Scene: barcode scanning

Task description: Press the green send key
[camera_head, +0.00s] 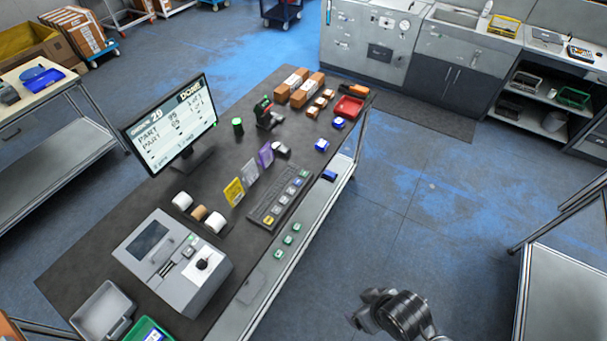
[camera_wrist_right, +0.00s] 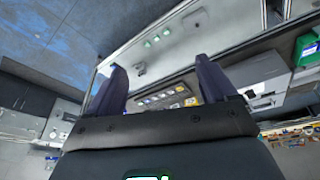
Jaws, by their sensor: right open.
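A grey key strip (camera_head: 259,211) lies on the dark bench top near its front edge, with a row of coloured keys including a yellow one (camera_head: 269,220) at its near end. Several small green buttons (camera_head: 288,240) sit on the light front ledge below it. I cannot tell which green one is the send key; labels are too small. Part of my right arm shows at the bottom of the head view, over the floor and apart from the bench. In the right wrist view my right gripper (camera_wrist_right: 160,88) is open and empty, with the key strip (camera_wrist_right: 168,97) beyond its fingers. My left gripper is not in view.
A monitor (camera_head: 170,122) stands behind the key strip. A grey machine (camera_head: 172,265) stands at the near end, a scanner (camera_head: 267,115), boxes (camera_head: 300,88) and a red tray (camera_head: 348,107) at the far end. Coloured cards (camera_head: 234,191) stand close behind the strip.

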